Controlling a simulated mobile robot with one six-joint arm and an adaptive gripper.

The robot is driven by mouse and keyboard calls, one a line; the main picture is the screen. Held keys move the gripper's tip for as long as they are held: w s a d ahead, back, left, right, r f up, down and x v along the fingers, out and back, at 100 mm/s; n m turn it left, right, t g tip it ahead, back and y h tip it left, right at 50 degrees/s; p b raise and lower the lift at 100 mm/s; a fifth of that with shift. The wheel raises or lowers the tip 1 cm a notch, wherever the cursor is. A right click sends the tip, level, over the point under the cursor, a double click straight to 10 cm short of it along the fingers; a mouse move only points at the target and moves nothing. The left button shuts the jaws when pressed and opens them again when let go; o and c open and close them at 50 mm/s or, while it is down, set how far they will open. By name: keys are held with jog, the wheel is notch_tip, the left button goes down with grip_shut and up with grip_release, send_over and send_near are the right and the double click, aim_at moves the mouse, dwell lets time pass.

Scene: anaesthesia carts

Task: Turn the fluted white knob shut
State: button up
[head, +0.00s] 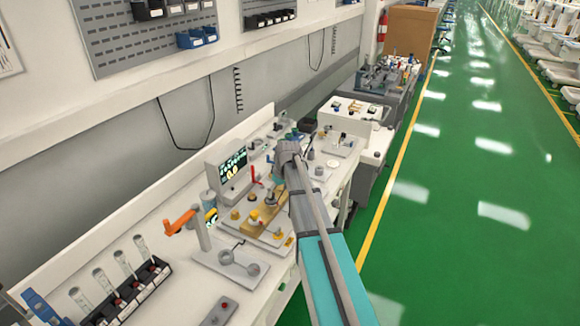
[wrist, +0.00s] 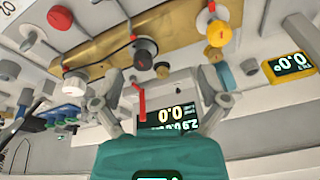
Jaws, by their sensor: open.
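A brass block (wrist: 100,50) carries several knobs in the wrist view. A whitish round knob with a red part (wrist: 206,18) is at upper right, beside a yellow knob (wrist: 217,34). The white knob's fluting is too small to make out, so I cannot be sure which is the fluted one. My gripper (wrist: 160,84) is open and empty, its fingers apart below the block in the picture. In the head view the brass block (head: 262,217) lies on the bench, left of my arm; my fingertips are hidden there.
A monitor (head: 228,166) stands behind the block. A red lever (wrist: 141,102) shows between my fingers.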

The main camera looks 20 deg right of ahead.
jog(key=w+d+r+n+t+p, duration=0.1)
jog(key=w+d+r, duration=0.1)
jog(key=w+d, duration=0.4)
jog(key=w+d+r+n+p, duration=0.1)
jog(key=w+d+r+p, duration=0.1)
jog(key=w+d, duration=0.5)
jog(key=shift+d+r+t, duration=0.4)
jog(key=shift+d+r, duration=0.35)
jog(key=shift+d, duration=0.3)
jog(key=shift+f, duration=0.25)
jog(key=b+x, duration=0.8)
jog(key=x, duration=0.1)
jog(key=b+x, duration=0.4)
jog(key=shift+a+f, duration=0.1)
jog(key=shift+a, duration=0.2)
jog(key=c, duration=1.1)
jog(key=shift+c, duration=0.2)
